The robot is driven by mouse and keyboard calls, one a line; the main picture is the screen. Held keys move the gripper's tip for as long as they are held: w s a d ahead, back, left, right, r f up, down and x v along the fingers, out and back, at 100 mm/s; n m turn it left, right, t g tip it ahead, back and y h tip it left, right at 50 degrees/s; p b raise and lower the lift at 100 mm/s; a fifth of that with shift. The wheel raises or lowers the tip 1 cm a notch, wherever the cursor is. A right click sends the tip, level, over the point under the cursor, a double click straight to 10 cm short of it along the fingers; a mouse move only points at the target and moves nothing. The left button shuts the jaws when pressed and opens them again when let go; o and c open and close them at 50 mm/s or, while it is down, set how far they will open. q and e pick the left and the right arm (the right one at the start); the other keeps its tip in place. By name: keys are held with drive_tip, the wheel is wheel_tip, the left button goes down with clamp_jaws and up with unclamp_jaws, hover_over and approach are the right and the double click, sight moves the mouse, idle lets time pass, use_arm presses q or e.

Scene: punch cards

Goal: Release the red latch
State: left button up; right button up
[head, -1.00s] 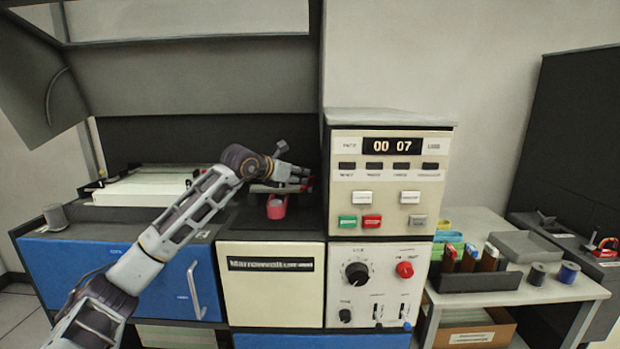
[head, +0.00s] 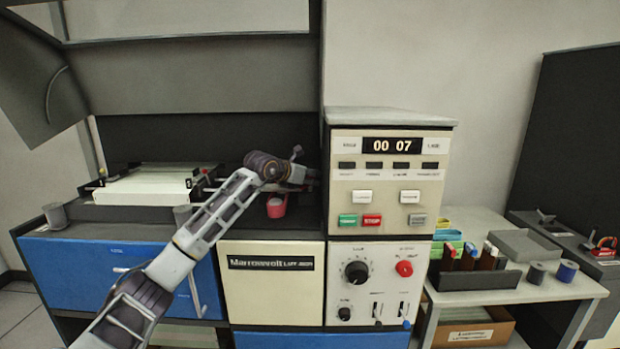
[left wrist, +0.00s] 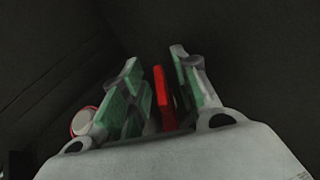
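The red latch (left wrist: 163,97) shows in the left wrist view as a narrow upright red piece between the two fingers of my left gripper (left wrist: 155,58). The green-padded fingers stand apart on either side of it, with the latch nearer the right finger. I cannot tell whether that finger touches it. In the head view my left gripper (head: 305,181) reaches into the dark recess beside the control console, mostly hidden by its wrist, and the latch is not visible there. My right gripper is not in view.
The console (head: 388,190) stands close on the right. A card stack (head: 145,187) lies to the left. A raised grey cover (head: 200,90) hangs above.

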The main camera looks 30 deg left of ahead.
use_arm(q)
clamp_jaws()
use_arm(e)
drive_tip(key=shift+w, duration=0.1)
